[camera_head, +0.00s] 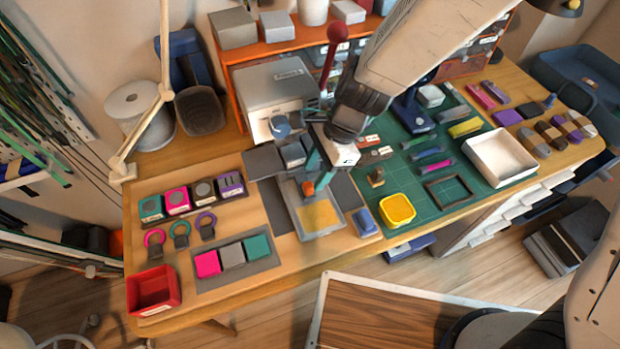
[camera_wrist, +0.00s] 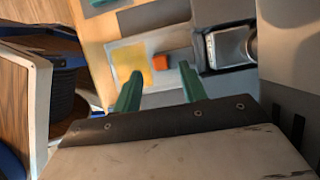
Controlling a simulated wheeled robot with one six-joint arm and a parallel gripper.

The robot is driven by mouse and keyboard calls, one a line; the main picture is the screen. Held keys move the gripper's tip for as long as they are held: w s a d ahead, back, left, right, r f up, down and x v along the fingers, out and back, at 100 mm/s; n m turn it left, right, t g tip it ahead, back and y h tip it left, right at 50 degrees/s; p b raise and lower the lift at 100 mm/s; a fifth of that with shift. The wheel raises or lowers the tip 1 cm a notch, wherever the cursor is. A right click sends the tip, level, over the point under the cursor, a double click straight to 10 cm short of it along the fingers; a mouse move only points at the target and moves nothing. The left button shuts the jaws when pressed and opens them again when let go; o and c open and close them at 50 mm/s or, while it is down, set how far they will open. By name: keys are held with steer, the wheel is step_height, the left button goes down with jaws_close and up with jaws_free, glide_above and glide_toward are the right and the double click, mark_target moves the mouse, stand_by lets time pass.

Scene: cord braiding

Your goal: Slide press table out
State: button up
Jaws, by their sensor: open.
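The press table (camera_head: 334,228) is a light grey plate with a yellow pad on it, lying in front of the grey press (camera_head: 273,90). In the wrist view its pale plate (camera_wrist: 119,48) shows beyond my fingers, with the yellow pad to the left. A small orange block (camera_head: 307,187) sits at the inner end of the pad; it also shows in the wrist view (camera_wrist: 174,63). My gripper (camera_head: 318,168) points down over that end. Contact with the block cannot be told.
The press lever has a red knob (camera_head: 337,33) and stands close to my arm. A blue block (camera_head: 364,221) and a yellow dish (camera_head: 397,210) lie right of the press table. A tray of coloured squares (camera_head: 270,262) lies to its left. The table's front edge is near.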

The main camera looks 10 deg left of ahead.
mark_target(309, 184)
steer(key=shift+x, duration=1.9)
